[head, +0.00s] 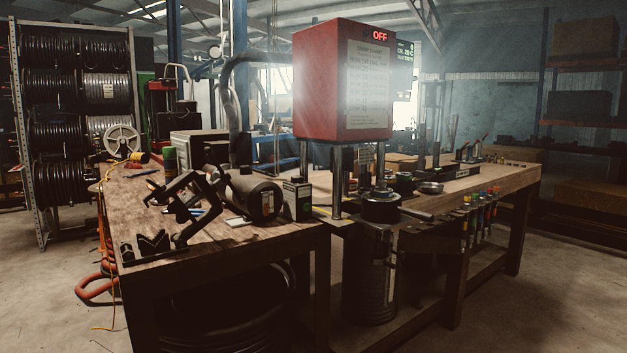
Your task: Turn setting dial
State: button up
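The hose crimper stands at the bench's front edge in the head view. Its red head (321,80) carries a pale chart (368,85) and a lit red "OFF" sign (380,36). Metal columns (336,180) hold the head above a dark round die part (381,206), and a ribbed cylinder (370,280) hangs below. I cannot make out a setting dial for certain. My gripper is not in view.
A black clamp-like frame (188,207), a dark cylinder (254,197) and a small box (297,198) crowd the wooden bench's (240,238) left part. Coloured-handled tools (481,215) hang at its right front. A hose-reel rack (75,110) stands left. The floor in front right is clear.

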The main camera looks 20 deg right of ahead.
aim_at(297, 179)
jog(key=k, duration=0.8)
jog(key=z, duration=0.7)
jog(key=i, duration=1.2)
jog(key=u, duration=0.05)
